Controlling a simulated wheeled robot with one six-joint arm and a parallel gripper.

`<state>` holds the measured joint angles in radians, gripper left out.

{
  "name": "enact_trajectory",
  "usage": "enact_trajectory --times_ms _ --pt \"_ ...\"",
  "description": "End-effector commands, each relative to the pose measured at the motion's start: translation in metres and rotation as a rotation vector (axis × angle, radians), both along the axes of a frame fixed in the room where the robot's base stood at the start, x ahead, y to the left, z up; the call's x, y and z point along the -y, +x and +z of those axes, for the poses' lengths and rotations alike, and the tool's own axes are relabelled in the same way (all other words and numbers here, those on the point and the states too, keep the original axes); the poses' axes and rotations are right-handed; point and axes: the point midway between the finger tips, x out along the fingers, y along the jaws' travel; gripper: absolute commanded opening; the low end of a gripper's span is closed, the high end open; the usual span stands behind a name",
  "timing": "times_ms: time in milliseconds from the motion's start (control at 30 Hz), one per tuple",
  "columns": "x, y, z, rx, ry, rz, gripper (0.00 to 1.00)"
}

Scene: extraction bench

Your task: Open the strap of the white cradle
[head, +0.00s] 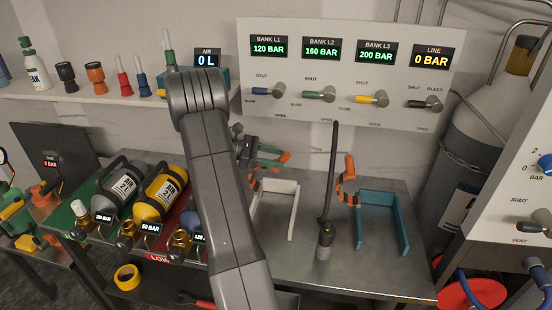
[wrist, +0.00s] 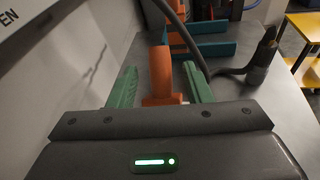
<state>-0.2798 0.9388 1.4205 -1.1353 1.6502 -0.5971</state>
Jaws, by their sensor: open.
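The white cradle (head: 294,212) stands on the steel bench, just right of my arm in the head view. Its orange-and-black strap (head: 285,157) rises at the cradle's back left, partly hidden by my arm and gripper. My gripper (head: 270,155) is at the strap's upper part. In the wrist view, its green fingers are open, one on each side of the orange strap (wrist: 160,77), with gaps visible. The white cradle cannot be made out in the wrist view.
A teal cradle (head: 405,224) with a raised orange-and-black strap (head: 348,180) stands to the right. A dark hose (head: 330,178) rises from a fitting between the cradles. The valve panel (head: 350,45) is behind. Cylinders, including a yellow one (head: 168,193), lie left.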

Motion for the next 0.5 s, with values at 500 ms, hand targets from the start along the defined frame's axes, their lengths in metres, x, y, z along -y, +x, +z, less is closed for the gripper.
enact_trajectory --times_ms 500 --pt "-0.104 0.01 0.024 0.002 0.001 0.003 0.45"
